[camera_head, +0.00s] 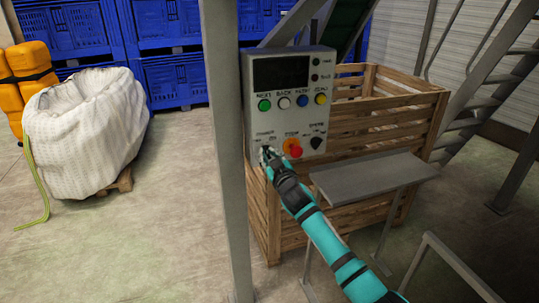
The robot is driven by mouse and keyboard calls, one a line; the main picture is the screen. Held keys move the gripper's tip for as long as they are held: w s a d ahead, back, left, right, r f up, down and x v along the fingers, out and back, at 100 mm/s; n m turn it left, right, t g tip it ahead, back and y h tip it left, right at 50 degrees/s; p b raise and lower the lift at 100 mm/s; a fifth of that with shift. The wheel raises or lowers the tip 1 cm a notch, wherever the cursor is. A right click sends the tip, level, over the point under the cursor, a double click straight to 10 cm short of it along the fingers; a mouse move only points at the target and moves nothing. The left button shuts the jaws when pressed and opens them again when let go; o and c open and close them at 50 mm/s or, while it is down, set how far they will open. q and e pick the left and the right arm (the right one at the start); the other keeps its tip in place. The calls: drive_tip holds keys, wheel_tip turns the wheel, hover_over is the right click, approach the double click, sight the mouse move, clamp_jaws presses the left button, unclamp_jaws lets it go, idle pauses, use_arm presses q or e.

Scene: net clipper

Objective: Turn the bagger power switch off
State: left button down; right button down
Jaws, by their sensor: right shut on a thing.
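The bagger control panel (317,92) is a grey box with a dark screen, a row of coloured buttons, a red stop button (293,149) and a black knob (316,143) at its lower right. My right gripper (267,153) is at the panel's lower left, where the power switch appears to sit. It is shut on that switch, which is mostly hidden behind the fingers, so its setting cannot be read. My teal right arm reaches up from the bottom right. My left gripper is not in view.
A grey post (226,150) stands just left of the panel. A wooden crate (388,112) is behind it, and a small grey shelf (372,177) juts out below right. A metal rail (455,262) is at the lower right. A white bulk bag (85,135) stands left, with open floor between.

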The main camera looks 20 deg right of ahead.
drive_tip(key=n, duration=0.4)
drive_tip(key=shift+f+n, duration=0.1)
drive_tip(key=shift+n, duration=0.2)
idle(0.5)
drive_tip(key=c, duration=1.4)
unclamp_jaws()
drive_tip(key=shift+a, duration=0.1)
drive_tip(key=s, duration=1.2)
drive_tip(key=shift+d, duration=0.25)
